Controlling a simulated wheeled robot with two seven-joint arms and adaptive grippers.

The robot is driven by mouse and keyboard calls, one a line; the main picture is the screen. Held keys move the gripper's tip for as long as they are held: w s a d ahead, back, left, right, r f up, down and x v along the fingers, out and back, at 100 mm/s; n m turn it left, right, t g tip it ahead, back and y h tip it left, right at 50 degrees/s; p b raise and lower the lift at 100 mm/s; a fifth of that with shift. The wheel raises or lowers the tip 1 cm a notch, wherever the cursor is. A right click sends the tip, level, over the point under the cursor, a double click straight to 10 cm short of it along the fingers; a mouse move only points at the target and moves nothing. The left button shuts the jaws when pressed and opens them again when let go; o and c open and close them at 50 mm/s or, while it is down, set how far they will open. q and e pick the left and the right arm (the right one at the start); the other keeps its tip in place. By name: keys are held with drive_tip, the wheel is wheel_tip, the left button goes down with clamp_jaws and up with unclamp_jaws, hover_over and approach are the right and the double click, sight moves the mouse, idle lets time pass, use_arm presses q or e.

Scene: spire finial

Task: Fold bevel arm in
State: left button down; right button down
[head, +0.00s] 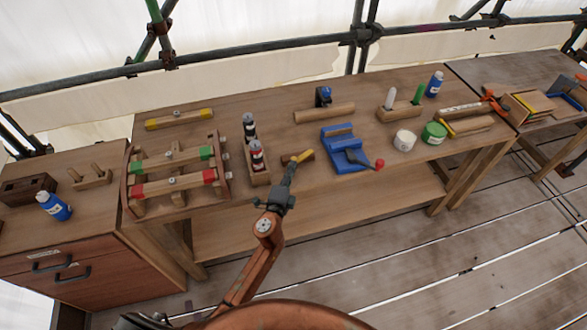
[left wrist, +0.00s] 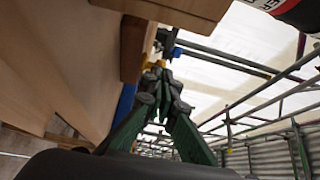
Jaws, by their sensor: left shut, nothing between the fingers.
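My left gripper (head: 291,168) is shut and empty at the front edge of the middle bench. Its fingertips are close to a small brown wooden piece with a yellow bar (head: 302,156); I cannot tell whether they touch. In the left wrist view the closed fingertips (left wrist: 160,66) point at a yellow bit, with wood beside it. A blue jig (head: 340,138) stands to the right, with a short dark arm ending in a red knob (head: 379,163). I cannot tell for certain which of these is the bevel arm. My right gripper is not in view.
Left of the gripper, a wooden rack holds dark red-and-white bottles (head: 257,155), beside a frame with green and red clamped bars (head: 175,170). A white tub (head: 404,140) and a green tub (head: 434,133) stand to the right. Bare bench top lies behind the gripper.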

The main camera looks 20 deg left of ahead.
use_arm(q)
drive_tip(key=shift+w+a, duration=0.4)
drive_tip(key=shift+a, duration=0.25)
drive_tip(key=shift+w+a, duration=0.35)
drive_tip(key=shift+a, duration=0.35)
drive_tip(key=shift+w+a, duration=0.4)
drive_tip(key=shift+a, duration=0.25)
